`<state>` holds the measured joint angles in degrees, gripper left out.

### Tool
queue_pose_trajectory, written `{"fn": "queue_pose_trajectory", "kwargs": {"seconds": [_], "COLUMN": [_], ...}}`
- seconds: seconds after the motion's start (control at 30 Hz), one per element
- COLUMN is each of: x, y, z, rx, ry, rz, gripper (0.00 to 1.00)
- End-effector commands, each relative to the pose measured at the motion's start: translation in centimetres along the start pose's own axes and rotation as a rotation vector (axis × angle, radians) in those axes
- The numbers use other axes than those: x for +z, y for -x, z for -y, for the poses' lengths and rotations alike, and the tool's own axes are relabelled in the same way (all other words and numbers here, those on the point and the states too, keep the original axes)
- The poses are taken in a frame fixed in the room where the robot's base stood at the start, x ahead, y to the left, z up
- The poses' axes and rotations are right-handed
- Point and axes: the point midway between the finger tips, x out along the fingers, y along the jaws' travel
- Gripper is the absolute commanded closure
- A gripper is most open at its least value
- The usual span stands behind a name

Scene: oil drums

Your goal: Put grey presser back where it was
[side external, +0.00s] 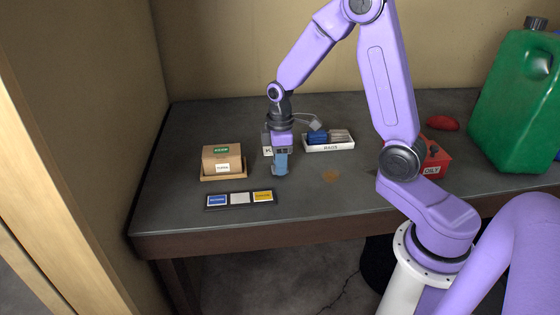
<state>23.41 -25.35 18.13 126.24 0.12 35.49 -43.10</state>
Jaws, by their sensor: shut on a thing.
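My gripper (281,152) points down over the middle of the table and is shut on a small blue-grey object (280,166). The object is low, at or just above the table top; I cannot tell if it touches. It may be the grey presser, but its shape is mostly hidden by the fingers. A white card with a letter K (267,152) shows partly behind my gripper, on its left.
A RAGS tray (328,147) holding blue and greyish folded pieces stands right of my gripper. A labelled cardboard box (222,160) is left; a strip of coloured labels (240,199) lies in front. A red OILY bin (433,160), red item (443,123) and green can (515,100) stand right.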

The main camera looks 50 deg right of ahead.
Motion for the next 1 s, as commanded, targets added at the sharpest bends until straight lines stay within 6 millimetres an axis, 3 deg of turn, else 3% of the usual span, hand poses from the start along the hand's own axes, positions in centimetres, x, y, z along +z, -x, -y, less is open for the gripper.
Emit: {"fn": "queue_pose_trajectory", "kwargs": {"seconds": [0.37, 0.4, 0.47, 0.8, 1.0], "x": [0.0, 0.0, 0.0, 0.0, -0.1], "y": [-0.4, -0.4, -0.3, -0.1, 2.1], "z": [0.1, 0.1, 0.0, 0.0, 0.0], "rx": [-0.001, -0.001, -0.001, 0.001, 0.004], "ry": [0.001, 0.001, 0.001, 0.001, 0.001], "rz": [0.001, 0.001, 0.001, -0.001, -0.004], "gripper": [0.91, 0.57, 0.41, 0.41, 0.41]}}
